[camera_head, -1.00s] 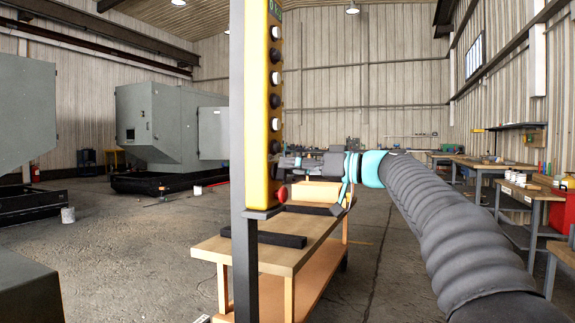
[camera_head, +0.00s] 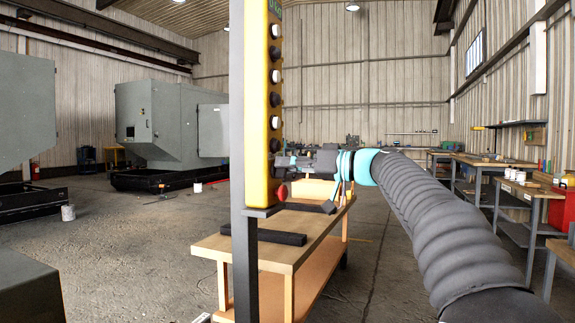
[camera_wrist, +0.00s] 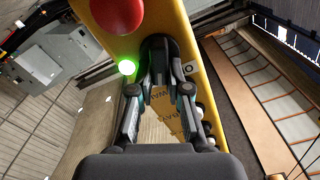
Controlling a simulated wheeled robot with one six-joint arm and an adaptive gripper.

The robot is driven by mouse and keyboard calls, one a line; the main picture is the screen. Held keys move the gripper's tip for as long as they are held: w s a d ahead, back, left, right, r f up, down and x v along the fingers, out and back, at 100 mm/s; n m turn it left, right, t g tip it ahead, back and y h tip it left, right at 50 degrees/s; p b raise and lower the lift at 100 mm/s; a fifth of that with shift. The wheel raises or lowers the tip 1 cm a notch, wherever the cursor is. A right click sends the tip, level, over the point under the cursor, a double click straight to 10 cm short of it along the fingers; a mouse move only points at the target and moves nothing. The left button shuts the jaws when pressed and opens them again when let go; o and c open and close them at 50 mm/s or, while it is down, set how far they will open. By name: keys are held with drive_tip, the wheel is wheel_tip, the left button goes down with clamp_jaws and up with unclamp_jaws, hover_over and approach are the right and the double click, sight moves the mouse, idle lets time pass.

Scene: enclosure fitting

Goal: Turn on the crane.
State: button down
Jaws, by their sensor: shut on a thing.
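The yellow crane control box (camera_head: 258,100) hangs upright on a grey post, with a row of black and white buttons on its right side. Near its lower end is a red mushroom button (camera_head: 281,194), large at the top of the wrist view (camera_wrist: 117,12). Beside it, a black knob (camera_wrist: 158,46) stands out from the yellow face, with an "O" mark to its right. A green lamp (camera_wrist: 127,67) glows to the knob's left. My gripper (camera_wrist: 160,75) is shut on the black knob, one finger on each side. In the head view my gripper (camera_head: 288,161) reaches the box from the right.
A wooden workbench (camera_head: 290,252) with dark foam pieces stands behind and below the box. A grey machine cabinet (camera_head: 165,120) is at the back left. Workbenches (camera_head: 500,165) line the right wall. The floor between is mostly clear.

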drive_tip(key=shift+w+m, duration=0.1)
drive_tip(key=shift+m, duration=0.7)
drive_tip(key=c, duration=1.1)
unclamp_jaws()
drive_tip(key=v, duration=1.2)
